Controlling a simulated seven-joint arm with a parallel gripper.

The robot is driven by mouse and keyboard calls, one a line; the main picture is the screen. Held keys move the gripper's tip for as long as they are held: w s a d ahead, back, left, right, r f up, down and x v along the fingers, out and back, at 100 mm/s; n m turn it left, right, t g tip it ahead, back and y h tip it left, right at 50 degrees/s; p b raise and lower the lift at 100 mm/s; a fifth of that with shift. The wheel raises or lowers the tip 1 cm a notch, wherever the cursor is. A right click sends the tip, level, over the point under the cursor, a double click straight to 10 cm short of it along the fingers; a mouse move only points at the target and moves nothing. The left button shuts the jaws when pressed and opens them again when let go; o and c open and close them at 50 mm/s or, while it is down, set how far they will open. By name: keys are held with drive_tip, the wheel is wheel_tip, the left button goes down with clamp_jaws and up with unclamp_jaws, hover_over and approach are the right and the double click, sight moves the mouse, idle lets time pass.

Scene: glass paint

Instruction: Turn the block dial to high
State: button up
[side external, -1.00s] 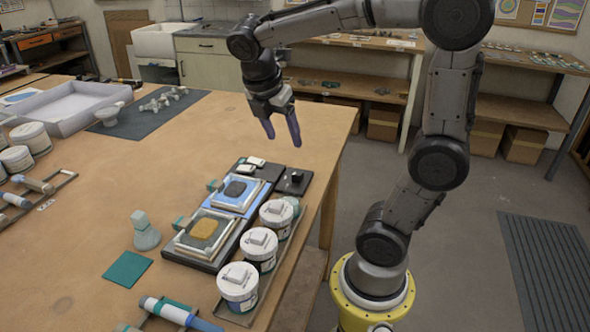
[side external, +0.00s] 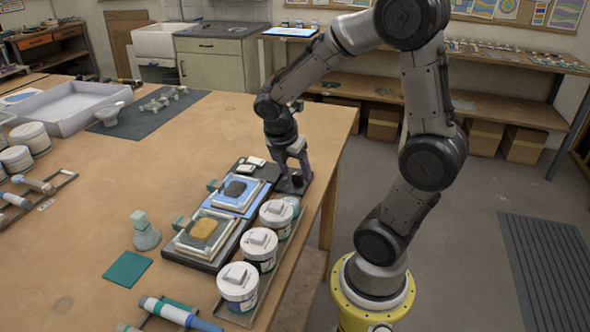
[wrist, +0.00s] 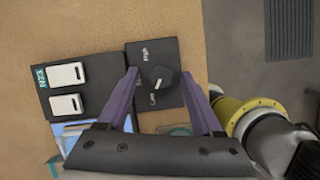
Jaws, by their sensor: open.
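The dial (wrist: 159,77) is a dark knob with a light pointer mark, on a small black plate (wrist: 168,53) printed with "High" and "Low". In the wrist view the pointer mark sits between the two words; its exact setting is too small to tell. My gripper (wrist: 168,80) is open, with one purple finger on each side of the knob, apart from it as far as I can see. In the side external view my gripper (side external: 292,172) is down at the black plate (side external: 292,187), and its fingers partly hide the dial.
A dark panel with two white switches (wrist: 67,74) lies left of the dial plate. Framed blocks in blue (side external: 236,193) and yellow (side external: 205,229) lie nearby. Several lidded jars (side external: 259,243) stand along the table's right edge.

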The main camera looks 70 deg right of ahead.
clamp_jaws()
idle(0.3)
drive_tip(key=shift+m, duration=0.4)
drive_tip(key=m+g, duration=0.1)
drive_tip(key=m, duration=0.1)
drive_tip(key=m+g+y, duration=0.1)
drive_tip(key=m, duration=0.2)
drive_tip(key=shift+w+d, duration=0.15)
drive_tip(key=shift+w, duration=0.05)
drive_tip(key=m, duration=0.2)
drive_tip(key=m+y, duration=0.1)
drive_tip(key=m, duration=0.1)
drive_tip(key=m+g+y, duration=0.1)
drive_tip(key=m, duration=0.1)
drive_tip(key=shift+d+m, duration=0.25)
drive_tip(key=shift+m, duration=0.15)
drive_tip(key=m+y, duration=0.2)
drive_tip(key=m, duration=0.3)
drive_tip(key=shift+d+r, duration=0.1)
drive_tip(key=shift+d, duration=0.05)
drive_tip(key=m+y, duration=0.1)
drive_tip(key=m, duration=0.2)
drive_tip(key=m+y, duration=0.1)
drive_tip(key=m, duration=0.2)
drive_tip(key=shift+d+t, duration=0.15)
drive_tip(key=shift+t, duration=0.15)
drive_tip(key=shift+m, duration=0.3)
